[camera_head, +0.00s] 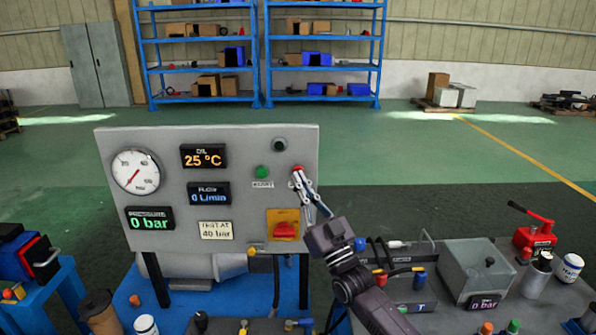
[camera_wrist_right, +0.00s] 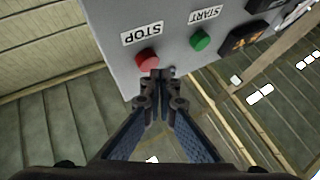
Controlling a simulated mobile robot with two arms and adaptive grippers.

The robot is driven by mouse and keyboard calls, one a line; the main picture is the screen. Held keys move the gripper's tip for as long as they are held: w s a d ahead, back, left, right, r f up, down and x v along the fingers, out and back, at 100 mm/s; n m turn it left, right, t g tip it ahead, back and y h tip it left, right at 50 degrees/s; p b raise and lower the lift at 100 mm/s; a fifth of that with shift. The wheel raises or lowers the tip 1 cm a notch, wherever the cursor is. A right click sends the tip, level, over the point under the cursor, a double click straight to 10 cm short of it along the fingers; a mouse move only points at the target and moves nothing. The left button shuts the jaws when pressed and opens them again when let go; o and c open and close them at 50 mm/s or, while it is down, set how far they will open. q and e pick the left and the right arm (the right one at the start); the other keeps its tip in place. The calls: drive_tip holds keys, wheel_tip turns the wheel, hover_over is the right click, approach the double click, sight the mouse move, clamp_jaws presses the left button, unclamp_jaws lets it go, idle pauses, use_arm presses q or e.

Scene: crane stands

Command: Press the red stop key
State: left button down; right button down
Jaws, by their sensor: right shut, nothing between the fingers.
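The red stop key (camera_head: 298,168) is on the upper right of the grey upright panel (camera_head: 110,160). In the right wrist view the red key (camera_wrist_right: 148,60) sits under a STOP label, just left of and above the fingertips. My right gripper (camera_head: 300,178) is shut and empty, its tips at the panel by the key; the fingertips (camera_wrist_right: 160,75) also show in the right wrist view. The fingers partly cover the key in the head view. I cannot tell whether they touch it. My left gripper is not in view.
A green start button (camera_head: 263,172) is left of the stop key, and a dark round fitting (camera_head: 280,145) is above. A red rotary switch (camera_head: 285,230) on a yellow plate is below. A grey box (camera_head: 480,270) and red hand pump (camera_head: 535,236) stand on the right bench.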

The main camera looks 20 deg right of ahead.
drive_tip(key=shift+s, duration=0.25)
drive_tip(key=s+p, duration=0.1)
drive_tip(key=s+a+p, duration=0.1)
drive_tip(key=s, duration=0.1)
drive_tip(key=s+p, duration=0.1)
drive_tip(key=shift+s+a, duration=0.25)
drive_tip(key=shift+s, duration=0.15)
idle(0.5)
